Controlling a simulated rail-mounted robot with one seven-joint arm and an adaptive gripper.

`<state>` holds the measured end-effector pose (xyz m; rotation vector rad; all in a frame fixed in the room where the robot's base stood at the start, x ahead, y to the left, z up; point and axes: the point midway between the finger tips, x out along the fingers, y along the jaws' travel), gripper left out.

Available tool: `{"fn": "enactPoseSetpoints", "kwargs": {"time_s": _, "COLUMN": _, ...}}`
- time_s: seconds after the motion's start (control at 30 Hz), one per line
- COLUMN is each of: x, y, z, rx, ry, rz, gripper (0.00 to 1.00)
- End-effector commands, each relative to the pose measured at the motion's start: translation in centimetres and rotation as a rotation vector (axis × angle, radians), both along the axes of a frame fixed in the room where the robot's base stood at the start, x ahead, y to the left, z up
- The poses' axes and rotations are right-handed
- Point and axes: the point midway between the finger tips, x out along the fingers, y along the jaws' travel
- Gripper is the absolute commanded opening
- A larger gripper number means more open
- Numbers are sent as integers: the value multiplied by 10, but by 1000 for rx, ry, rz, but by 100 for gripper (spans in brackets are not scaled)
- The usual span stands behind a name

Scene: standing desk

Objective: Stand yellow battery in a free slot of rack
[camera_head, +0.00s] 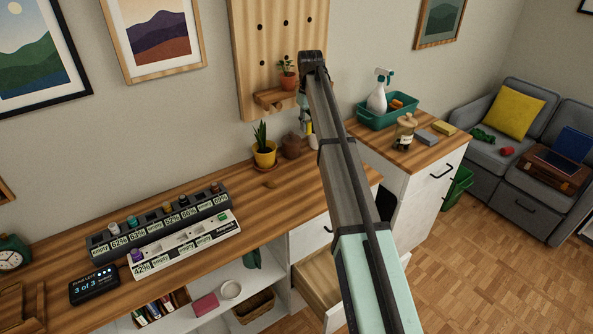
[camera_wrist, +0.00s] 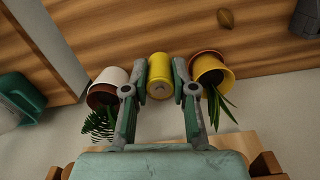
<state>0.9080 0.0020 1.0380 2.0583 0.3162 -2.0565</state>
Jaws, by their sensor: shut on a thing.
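My gripper (camera_wrist: 159,90) is shut on the yellow battery (camera_wrist: 159,70), one finger on each side, in the wrist view. In the head view the battery shows as a small yellow piece (camera_head: 309,128) beside my arm, above the back of the desk; my arm hides part of the gripper. The rack stands far to the left on the desk. Its dark rear row (camera_head: 158,226) holds several batteries with coloured tops over percentage labels. Its pale front row (camera_head: 196,243) has a purple-topped battery (camera_head: 136,255) at the left end and several labels reading empty.
A yellow plant pot (camera_head: 264,155) and a brown pot (camera_head: 291,147) stand near the gripper. A pegboard (camera_head: 268,40) with a small shelf hangs behind. A display (camera_head: 94,285) reads 3 of 3. An open drawer (camera_head: 318,280) juts out below.

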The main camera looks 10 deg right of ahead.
Motion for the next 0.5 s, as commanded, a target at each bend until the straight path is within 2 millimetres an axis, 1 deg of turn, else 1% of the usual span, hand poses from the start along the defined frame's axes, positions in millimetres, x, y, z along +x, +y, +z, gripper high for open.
{"fn": "enactPoseSetpoints", "kwargs": {"time_s": 0.17, "x": -2, "y": 0, "z": -32, "rx": 0, "ry": 3, "rz": 6, "gripper": 0}}
{"fn": "enactPoseSetpoints", "kwargs": {"time_s": 0.5, "x": -2, "y": 0, "z": -112, "rx": 0, "ry": 3, "rz": 6, "gripper": 0}}
